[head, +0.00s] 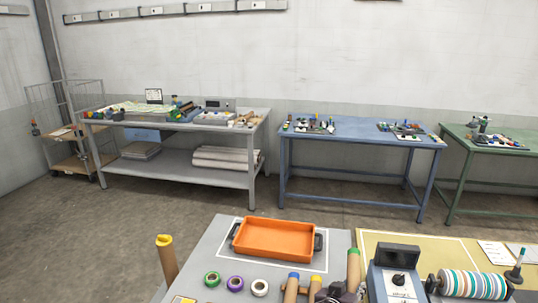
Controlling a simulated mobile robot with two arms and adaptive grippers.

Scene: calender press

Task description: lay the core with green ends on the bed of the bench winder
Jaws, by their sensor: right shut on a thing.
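The core with green ends (353,268) stands near upright at the bottom middle, its green top higher than the cores beside it. My right gripper (342,291) is a dark shape at the bottom edge, shut on this core; its fingers are partly hidden. A blue machine with a dark screen (396,270), seemingly the bench winder, stands to the right on a yellow-topped surface. A striped roll (472,284) lies beside it. I cannot make out the winder's bed. My left gripper is not in view.
An orange tray (274,240) with dark handles sits on the grey table (222,246). Green, purple and white rings (235,284) lie in front. Cores with blue (291,285) and yellow (315,285) ends stand left of the gripper. A yellow-ended core (166,255) stands far left.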

